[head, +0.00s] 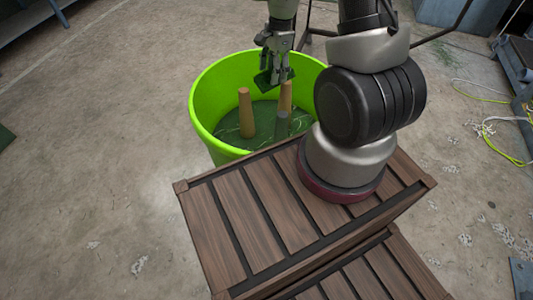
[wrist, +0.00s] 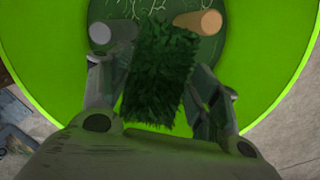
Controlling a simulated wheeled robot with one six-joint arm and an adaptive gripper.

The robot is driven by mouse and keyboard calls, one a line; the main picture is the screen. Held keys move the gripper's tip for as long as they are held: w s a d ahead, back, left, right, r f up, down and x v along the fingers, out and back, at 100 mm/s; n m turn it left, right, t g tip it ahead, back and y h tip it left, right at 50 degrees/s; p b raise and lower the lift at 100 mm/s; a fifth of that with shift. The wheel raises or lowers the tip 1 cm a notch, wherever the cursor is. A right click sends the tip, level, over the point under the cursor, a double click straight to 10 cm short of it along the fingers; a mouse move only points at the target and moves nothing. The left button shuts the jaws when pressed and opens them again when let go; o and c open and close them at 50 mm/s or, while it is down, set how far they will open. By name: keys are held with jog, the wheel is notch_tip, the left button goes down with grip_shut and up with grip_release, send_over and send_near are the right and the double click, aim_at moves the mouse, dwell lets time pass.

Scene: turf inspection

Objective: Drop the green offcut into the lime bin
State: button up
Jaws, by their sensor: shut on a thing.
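The lime bin (head: 208,92) stands on the floor just beyond a slatted wooden crate in the head view; its bright wall also fills much of the wrist view (wrist: 40,60). My gripper (head: 275,78) is over the bin's opening, pointing down. It is shut on the green offcut (wrist: 160,75), a dark green grassy piece between the two fingers in the wrist view. In the head view the offcut (head: 263,82) is small and partly hidden by the fingers. I cannot tell its exact height relative to the rim.
The slatted wooden crate (head: 240,225) is in front, beneath my arm. Concrete floor at left is mostly clear; a yellow-green cable (head: 500,152) lies at right.

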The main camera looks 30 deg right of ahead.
jog(key=shift+f, duration=2.5)
jog(key=o, duration=0.9)
jog(key=shift+c, duration=0.2)
jog(key=shift+r, duration=0.1)
jog(key=r, duration=0.4)
jog(key=d+r, duration=0.1)
jog(key=r, duration=0.6)
jog(key=shift+d+r, duration=0.25)
jog(key=shift+r, duration=0.15)
